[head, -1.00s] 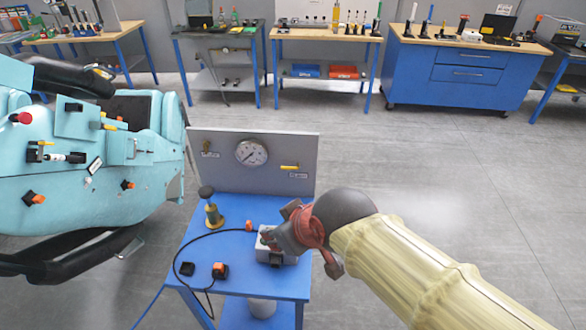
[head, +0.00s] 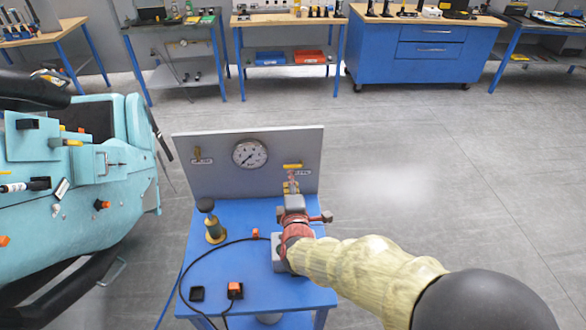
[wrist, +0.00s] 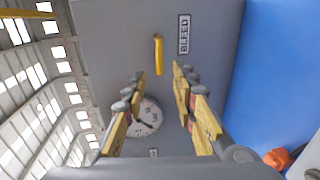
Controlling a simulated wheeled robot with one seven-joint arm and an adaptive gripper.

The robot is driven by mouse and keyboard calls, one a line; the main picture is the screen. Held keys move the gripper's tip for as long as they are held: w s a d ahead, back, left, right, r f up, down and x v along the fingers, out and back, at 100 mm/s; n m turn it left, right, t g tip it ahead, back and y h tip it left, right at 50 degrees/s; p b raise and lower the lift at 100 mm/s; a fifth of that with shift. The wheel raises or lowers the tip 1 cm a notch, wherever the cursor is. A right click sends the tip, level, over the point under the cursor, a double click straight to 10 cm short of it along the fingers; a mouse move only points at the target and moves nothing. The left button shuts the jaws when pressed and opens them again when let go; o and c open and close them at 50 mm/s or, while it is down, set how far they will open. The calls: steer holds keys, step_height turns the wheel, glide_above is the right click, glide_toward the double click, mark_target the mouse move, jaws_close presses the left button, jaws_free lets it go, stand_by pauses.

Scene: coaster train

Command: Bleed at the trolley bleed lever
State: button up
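The bleed lever (head: 292,166) is a small yellow handle on the right of the trolley's grey upright panel (head: 225,180), lying level in the head view. In the wrist view the yellow lever (wrist: 158,55) shows beside a BLEED label (wrist: 184,34). My gripper (head: 291,180) is at the panel, just below the lever in the head view. In the wrist view my gripper (wrist: 159,72) is open, with yellow finger pads either side of a clear gap. The lever lies ahead, in line with that gap. I cannot tell whether any finger touches it.
A round gauge (head: 250,153) sits left of the lever. The blue trolley top (head: 215,265) holds a brass fitting (head: 214,228), a black cable, orange-topped switches and a grey box (head: 278,258) under my arm. A turquoise coaster car (head: 120,215) stands left. Floor at right is clear.

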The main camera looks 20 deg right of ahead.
steer(key=b+x, duration=0.1)
steer(key=x, duration=0.6)
steer(key=shift+b, duration=0.4)
steer(key=shift+c, duration=0.5)
jaws_close()
